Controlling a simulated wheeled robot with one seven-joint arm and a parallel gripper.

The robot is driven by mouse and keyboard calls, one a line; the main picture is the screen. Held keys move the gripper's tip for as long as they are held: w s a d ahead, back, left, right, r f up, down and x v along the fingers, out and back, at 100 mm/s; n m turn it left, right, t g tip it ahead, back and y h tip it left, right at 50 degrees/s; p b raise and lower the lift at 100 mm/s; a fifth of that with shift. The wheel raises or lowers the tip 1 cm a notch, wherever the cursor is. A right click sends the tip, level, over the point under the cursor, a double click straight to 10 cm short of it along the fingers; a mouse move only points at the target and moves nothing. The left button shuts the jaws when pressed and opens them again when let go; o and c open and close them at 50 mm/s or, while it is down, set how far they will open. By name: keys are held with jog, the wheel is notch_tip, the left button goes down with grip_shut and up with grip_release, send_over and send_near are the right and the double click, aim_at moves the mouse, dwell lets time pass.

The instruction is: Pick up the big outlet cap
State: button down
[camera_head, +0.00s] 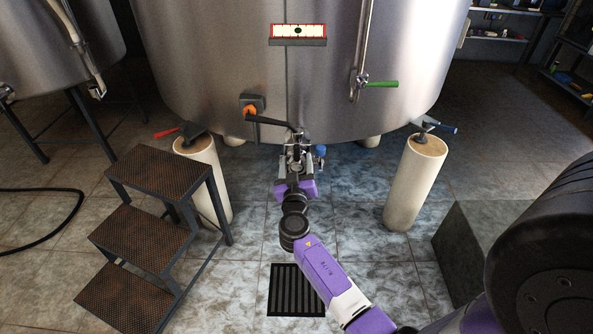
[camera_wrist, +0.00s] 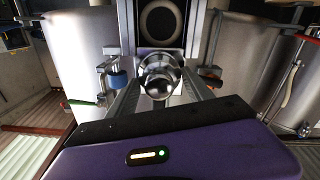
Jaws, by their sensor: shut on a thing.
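My gripper (camera_head: 297,158) reaches up to the front of the large steel tank, low at its middle. In the wrist view its two grey fingers (camera_wrist: 160,92) are closed on a shiny round metal piece, which looks like the big outlet cap (camera_wrist: 158,76). Behind the cap in that view is a dark square housing with a pale ring (camera_wrist: 161,20). I cannot tell whether the cap still touches the outlet. In the head view my gripper and wrist largely hide the cap.
The steel tank (camera_head: 220,70) carries an orange knob (camera_head: 249,111) with a black lever and a green-handled valve (camera_head: 382,84). A blue-handled fitting (camera_head: 320,150) sits right beside my gripper. Pale pillars (camera_head: 416,185) stand both sides; steps (camera_head: 155,180) are left. A floor drain (camera_head: 290,290) lies below.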

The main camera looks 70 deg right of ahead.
aim_at(296, 146)
notch_tip(296, 146, up, 11)
jog(key=p, duration=0.3)
jog(key=shift+r, duration=0.1)
